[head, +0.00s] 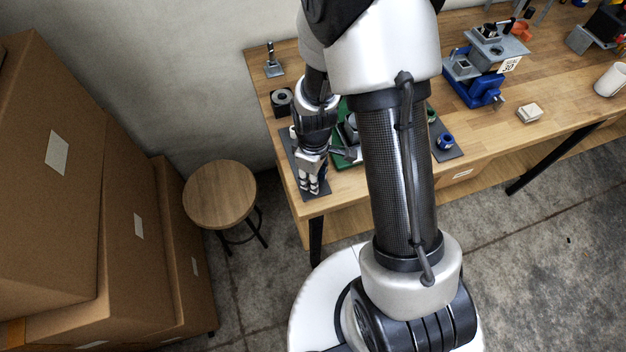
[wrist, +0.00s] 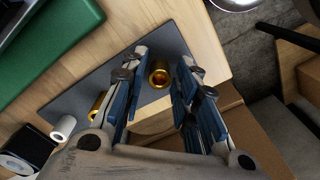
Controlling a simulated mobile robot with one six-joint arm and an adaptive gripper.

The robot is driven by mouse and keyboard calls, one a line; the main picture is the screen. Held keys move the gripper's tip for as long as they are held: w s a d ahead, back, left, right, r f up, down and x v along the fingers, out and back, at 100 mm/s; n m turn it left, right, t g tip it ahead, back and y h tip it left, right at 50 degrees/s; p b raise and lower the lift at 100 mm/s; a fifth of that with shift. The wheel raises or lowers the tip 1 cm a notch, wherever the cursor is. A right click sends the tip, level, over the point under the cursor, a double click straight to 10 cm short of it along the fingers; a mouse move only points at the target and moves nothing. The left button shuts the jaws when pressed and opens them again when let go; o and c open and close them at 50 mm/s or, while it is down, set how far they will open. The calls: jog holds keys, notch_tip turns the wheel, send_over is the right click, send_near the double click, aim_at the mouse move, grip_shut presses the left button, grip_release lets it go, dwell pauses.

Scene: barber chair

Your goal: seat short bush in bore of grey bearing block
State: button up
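My gripper (wrist: 161,58) is open, its two blue-padded fingers apart. In the wrist view a brass bush (wrist: 159,74) with an open bore shows between the fingertips, over the grey mat; no finger visibly touches it. A second brass bush (wrist: 97,106) is left of the left finger, and a white bush (wrist: 63,128) is farther left. I cannot tell for sure which is the short one. In the head view my gripper (head: 312,183) is low over the mat at the table's left front corner. A dark block with a round hole (head: 282,101) stands behind; I cannot tell whether it is the bearing block.
A green board (wrist: 52,55) lies beside the grey mat (wrist: 180,42). A blue collar (head: 446,141) sits on the mat to the right. A blue vise (head: 476,88), white box (head: 530,112) and mug (head: 611,80) stand farther right. A stool (head: 220,194) and cardboard boxes are left.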

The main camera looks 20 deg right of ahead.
grip_shut()
jog(key=shift+r, duration=0.15)
